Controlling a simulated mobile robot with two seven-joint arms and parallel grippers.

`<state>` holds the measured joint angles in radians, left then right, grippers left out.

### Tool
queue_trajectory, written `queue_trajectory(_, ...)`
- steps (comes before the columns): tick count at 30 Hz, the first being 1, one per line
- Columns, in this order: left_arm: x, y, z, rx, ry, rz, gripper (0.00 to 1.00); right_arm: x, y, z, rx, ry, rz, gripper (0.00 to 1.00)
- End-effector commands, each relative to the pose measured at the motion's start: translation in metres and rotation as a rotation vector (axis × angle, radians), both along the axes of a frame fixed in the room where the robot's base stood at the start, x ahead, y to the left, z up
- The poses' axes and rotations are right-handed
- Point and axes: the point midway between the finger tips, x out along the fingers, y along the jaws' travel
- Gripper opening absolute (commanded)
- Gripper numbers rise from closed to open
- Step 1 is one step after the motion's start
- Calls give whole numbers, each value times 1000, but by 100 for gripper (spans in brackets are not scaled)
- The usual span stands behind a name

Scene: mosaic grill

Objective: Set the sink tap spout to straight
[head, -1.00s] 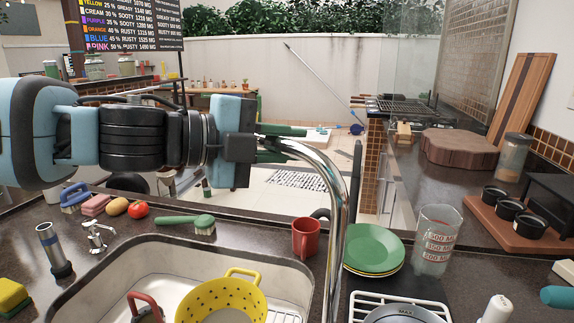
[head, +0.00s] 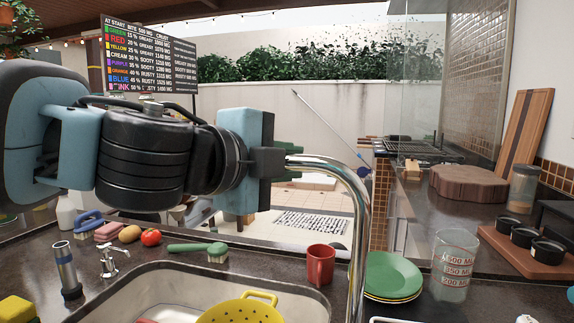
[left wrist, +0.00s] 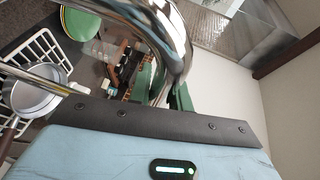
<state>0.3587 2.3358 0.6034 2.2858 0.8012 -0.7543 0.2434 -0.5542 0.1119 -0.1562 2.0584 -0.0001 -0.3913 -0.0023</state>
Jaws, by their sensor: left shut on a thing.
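The chrome sink tap spout (head: 359,215) rises at the right side of the sink (head: 140,288) and bends over at the top toward the left of the head view. My left gripper (head: 287,162) is shut on the spout near its free end, with green fingers. The very end of the spout is hidden by the gripper. In the left wrist view the shiny curved spout (left wrist: 170,38) crosses the upper middle, right by the gripper's green fingers (left wrist: 180,97). My right gripper is not in view.
A yellow colander (head: 240,312) sits in the sink. Close to the spout stand a red mug (head: 320,265), green plates (head: 392,275) and a measuring beaker (head: 454,262). A green brush (head: 198,249) lies behind the sink. The air left of the mug, above the sink, is clear.

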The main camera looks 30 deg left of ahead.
Motion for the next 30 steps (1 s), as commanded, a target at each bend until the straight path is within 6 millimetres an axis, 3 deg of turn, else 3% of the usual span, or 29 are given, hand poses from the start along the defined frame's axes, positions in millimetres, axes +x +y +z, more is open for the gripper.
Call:
queue_trajectory(10, 0, 0, 0, -1, 0, 0, 0, -2, 0, 0, -1, 5, 0, 41)
queue_trajectory(11, 0, 0, 0, -1, 0, 0, 24, -2, 0, -1, -1, 5, 0, 41)
queue_trajectory(15, 0, 0, 0, 0, 0, 0, 41, -4, 0, -2, -1, 8, 1, 41)
queue_trajectory(25, -2, 0, 1, 0, -1, 0, 41, -5, -1, -3, -2, 13, 0, 41)
queue_trajectory(30, -19, 3, 6, -3, -4, 0, 41, -4, -1, -1, -2, 10, 1, 41)
